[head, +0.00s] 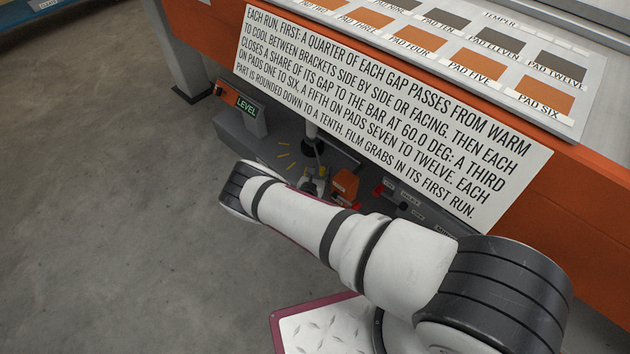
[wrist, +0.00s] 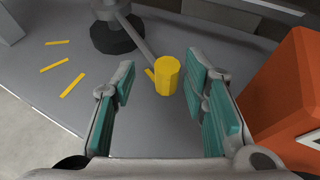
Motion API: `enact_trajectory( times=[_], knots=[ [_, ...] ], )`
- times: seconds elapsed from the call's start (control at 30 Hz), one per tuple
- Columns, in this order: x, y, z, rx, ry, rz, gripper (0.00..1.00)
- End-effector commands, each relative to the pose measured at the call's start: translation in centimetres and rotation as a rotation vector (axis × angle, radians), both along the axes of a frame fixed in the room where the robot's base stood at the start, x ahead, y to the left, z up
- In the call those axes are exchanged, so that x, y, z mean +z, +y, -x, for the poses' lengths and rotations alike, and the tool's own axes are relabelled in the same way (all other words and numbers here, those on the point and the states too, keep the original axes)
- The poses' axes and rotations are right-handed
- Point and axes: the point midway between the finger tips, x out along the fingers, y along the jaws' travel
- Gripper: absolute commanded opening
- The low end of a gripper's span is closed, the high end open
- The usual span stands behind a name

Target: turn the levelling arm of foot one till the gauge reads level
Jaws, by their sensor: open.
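The levelling arm (wrist: 144,47) is a thin grey rod running from the dark round foot (wrist: 112,35) to an upright yellow knob (wrist: 168,74) in the wrist view. My gripper (wrist: 160,75) is open, with its teal-padded fingers either side of the knob. The knob sits nearer the right finger, and I cannot tell whether they touch. In the head view my gripper (head: 315,183) is low beside the foot (head: 312,147), partly hidden by my arm. The gauge (head: 246,106) is a small dark display showing LEVEL in pale green letters.
Several yellow marks (wrist: 57,67) lie on the grey base plate left of the foot. An orange block (wrist: 288,100) stands close on the right of my gripper. The lettered sign (head: 390,110) and orange bench edge (head: 205,40) overhang the area. Open floor lies left.

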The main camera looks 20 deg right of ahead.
Motion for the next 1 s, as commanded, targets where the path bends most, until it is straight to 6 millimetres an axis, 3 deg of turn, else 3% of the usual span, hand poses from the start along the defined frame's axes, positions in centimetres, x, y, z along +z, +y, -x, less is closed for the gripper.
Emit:
enact_trajectory(
  times=[0.43, 0.6, 0.9, 0.93, 1.0],
  knots=[
    [3.3, 4.2, 6.7, 0.0, 0.001, 0.0, 0.41],
    [3.8, 4.8, 7.8, -0.001, 0.002, 0.001, 0.41],
    [3.9, 4.9, 8.0, -0.001, 0.001, 0.0, 0.41],
    [3.9, 4.9, 8.0, -0.001, 0.001, 0.0, 0.38],
    [3.9, 4.7, 8.0, -0.006, 0.001, 0.0, 0.22]
  ],
)
